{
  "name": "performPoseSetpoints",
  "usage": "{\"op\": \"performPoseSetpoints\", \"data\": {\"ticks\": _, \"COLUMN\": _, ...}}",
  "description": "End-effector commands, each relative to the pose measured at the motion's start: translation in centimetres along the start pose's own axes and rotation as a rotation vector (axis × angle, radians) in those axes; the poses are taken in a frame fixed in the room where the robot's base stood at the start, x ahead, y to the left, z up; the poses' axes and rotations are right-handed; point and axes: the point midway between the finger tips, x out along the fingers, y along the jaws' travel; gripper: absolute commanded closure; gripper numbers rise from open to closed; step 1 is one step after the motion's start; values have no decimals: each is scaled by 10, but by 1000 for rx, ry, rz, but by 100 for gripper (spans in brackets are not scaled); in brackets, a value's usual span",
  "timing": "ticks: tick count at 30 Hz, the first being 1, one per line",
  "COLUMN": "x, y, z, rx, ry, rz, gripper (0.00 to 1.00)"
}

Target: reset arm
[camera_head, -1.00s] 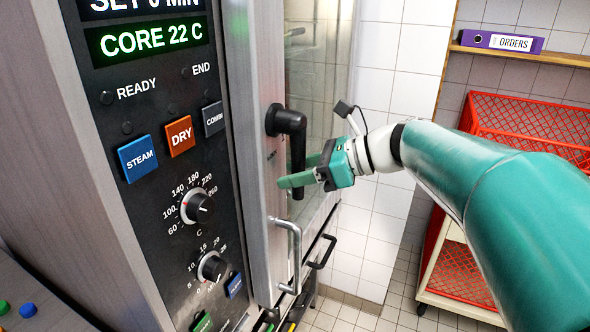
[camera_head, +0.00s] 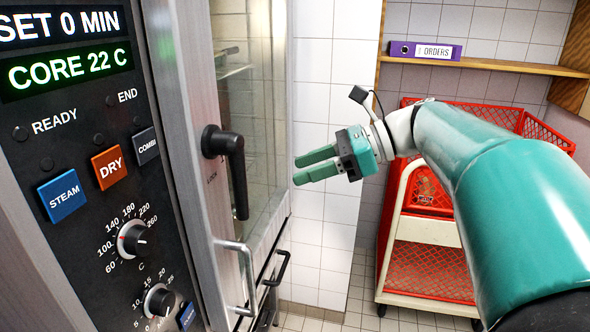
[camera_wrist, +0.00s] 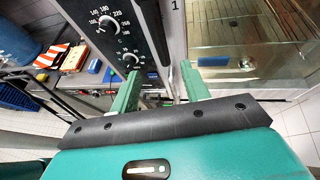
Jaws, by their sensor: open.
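My gripper (camera_head: 298,170) is open and empty. In the head view its two green fingers point left toward the oven, in front of white wall tiles and apart from the black door handle (camera_head: 226,165). The wrist view shows the green fingers (camera_wrist: 158,93) spread, with nothing between them. The oven's control panel (camera_head: 95,160) stands at the left, with lit displays, coloured buttons and dials. The oven's glass door (camera_head: 258,100) is beside the panel, and whether it is fully shut I cannot tell.
A red-and-cream cart (camera_head: 435,232) stands behind my arm at the right. A shelf (camera_head: 480,64) above holds a purple binder (camera_head: 424,50). A metal handle (camera_head: 240,275) sticks out low on the oven front. Tiled floor shows between oven and cart.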

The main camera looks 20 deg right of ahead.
Motion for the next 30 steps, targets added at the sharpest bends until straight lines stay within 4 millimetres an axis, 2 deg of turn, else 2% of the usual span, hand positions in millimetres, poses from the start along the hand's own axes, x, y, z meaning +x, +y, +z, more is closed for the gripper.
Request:
{"op": "performPoseSetpoints", "data": {"ticks": 11, "x": 1, "y": 0, "z": 0, "rx": -3, "ry": 2, "rz": 0, "gripper": 54}}
{"op": "performPoseSetpoints", "data": {"ticks": 14, "x": 9, "y": 8, "z": -5, "rx": -54, "ry": 37, "rz": 4, "gripper": 54}}
{"op": "performPoseSetpoints", "data": {"ticks": 16, "x": 21, "y": 22, "z": -15, "rx": -147, "ry": 99, "rz": 12, "gripper": 54}}
{"op": "performPoseSetpoints", "data": {"ticks": 20, "x": 51, "y": 61, "z": -49, "rx": -470, "ry": 298, "rz": 62, "gripper": 54}}
{"op": "performPoseSetpoints", "data": {"ticks": 24, "x": 73, "y": 102, "z": -98, "rx": -939, "ry": 553, "rz": 188, "gripper": 54}}
{"op": "performPoseSetpoints", "data": {"ticks": 27, "x": 79, "y": 124, "z": -131, "rx": -1302, "ry": 726, "rz": 321, "gripper": 54}}
{"op": "performPoseSetpoints", "data": {"ticks": 30, "x": 80, "y": 137, "z": -156, "rx": -1640, "ry": 873, "rz": 474, "gripper": 54}}
